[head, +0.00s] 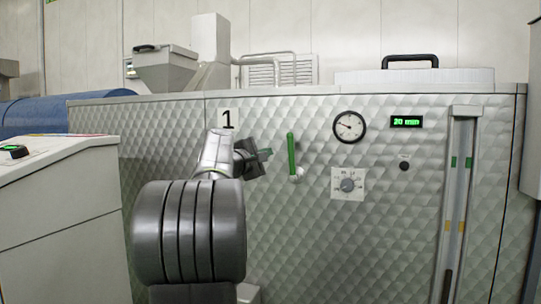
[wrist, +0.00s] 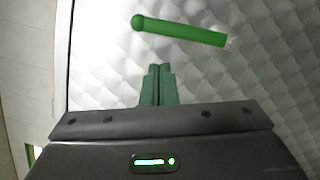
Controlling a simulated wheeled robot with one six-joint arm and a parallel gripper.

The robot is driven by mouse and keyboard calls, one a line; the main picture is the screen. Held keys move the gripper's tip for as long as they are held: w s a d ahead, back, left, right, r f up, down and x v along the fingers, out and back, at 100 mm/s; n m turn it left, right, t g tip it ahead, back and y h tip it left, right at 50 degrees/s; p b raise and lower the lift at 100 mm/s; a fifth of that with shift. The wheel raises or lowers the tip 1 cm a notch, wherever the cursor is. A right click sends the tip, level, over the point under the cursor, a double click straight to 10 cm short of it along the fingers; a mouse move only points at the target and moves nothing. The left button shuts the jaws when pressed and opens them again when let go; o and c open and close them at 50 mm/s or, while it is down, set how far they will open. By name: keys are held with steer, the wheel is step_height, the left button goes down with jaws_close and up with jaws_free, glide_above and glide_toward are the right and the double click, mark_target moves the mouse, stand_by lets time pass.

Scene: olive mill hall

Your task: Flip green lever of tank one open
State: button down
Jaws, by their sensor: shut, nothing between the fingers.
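The green lever (head: 291,155) stands upright on the quilted metal front of the tank (head: 290,230), below and right of the number 1 plate (head: 228,118). Its pivot is at the lower end, by a pale knob. My gripper (head: 268,154) is just left of the lever, with a small gap between them in the head view. In the wrist view the lever (wrist: 180,30) lies across the top, beyond the fingertips. My gripper (wrist: 158,68) is shut there, its green fingers together with nothing between them.
A sight tube (head: 458,200) runs down the panel further right. A pale console (head: 60,220) stands at the left.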

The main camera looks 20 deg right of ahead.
steer(key=v, duration=0.6)
steer(key=shift+a, duration=0.4)
steer(key=shift+s+r, duration=0.1)
